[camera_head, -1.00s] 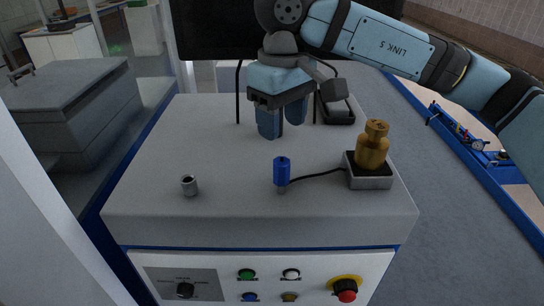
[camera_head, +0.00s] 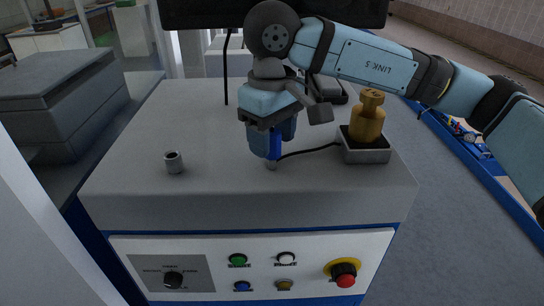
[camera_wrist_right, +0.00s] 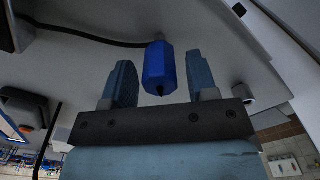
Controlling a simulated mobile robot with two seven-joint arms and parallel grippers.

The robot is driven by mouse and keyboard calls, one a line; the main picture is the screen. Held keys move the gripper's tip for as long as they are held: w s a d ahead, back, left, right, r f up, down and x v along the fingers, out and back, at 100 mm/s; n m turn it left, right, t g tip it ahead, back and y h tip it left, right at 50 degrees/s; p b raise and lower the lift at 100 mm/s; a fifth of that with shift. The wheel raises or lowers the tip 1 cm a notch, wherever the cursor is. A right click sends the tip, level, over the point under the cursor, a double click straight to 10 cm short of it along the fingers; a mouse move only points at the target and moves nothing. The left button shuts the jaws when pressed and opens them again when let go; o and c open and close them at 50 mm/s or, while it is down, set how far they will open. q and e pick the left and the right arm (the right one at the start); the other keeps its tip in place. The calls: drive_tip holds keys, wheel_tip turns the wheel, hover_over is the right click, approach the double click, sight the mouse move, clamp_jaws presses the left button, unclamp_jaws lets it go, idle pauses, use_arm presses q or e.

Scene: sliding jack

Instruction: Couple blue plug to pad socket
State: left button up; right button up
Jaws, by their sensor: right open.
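The blue plug (camera_head: 276,144) stands upright on the pale block top, its metal lower end (camera_head: 271,164) showing below the gripper. My right gripper (camera_head: 265,142) is open at the plug and partly covers it. In the right wrist view, the blue plug (camera_wrist_right: 158,68) sits between the two spread fingers, with a gap on each side. A short grey metal socket (camera_head: 174,162) stands empty on the block top to the left; a similar one shows in the wrist view (camera_wrist_right: 243,95). My left gripper is in no view.
A black cable (camera_head: 312,151) runs from the plug to a small box (camera_head: 365,152) bearing a brass weight (camera_head: 367,118). A control panel with buttons and a red knob (camera_head: 345,275) is on the block's front. The block top (camera_head: 215,130) between socket and plug is clear.

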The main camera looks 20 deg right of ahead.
sight(273, 132)
drive_tip(key=shift+r, duration=0.1)
drive_tip(key=shift+b, duration=0.4)
idle(0.3)
drive_tip(key=c, duration=0.9)
drive_tip(key=shift+r+p, duration=0.95)
drive_tip(key=shift+r, duration=1.55)
drive_tip(key=shift+f, duration=0.15)
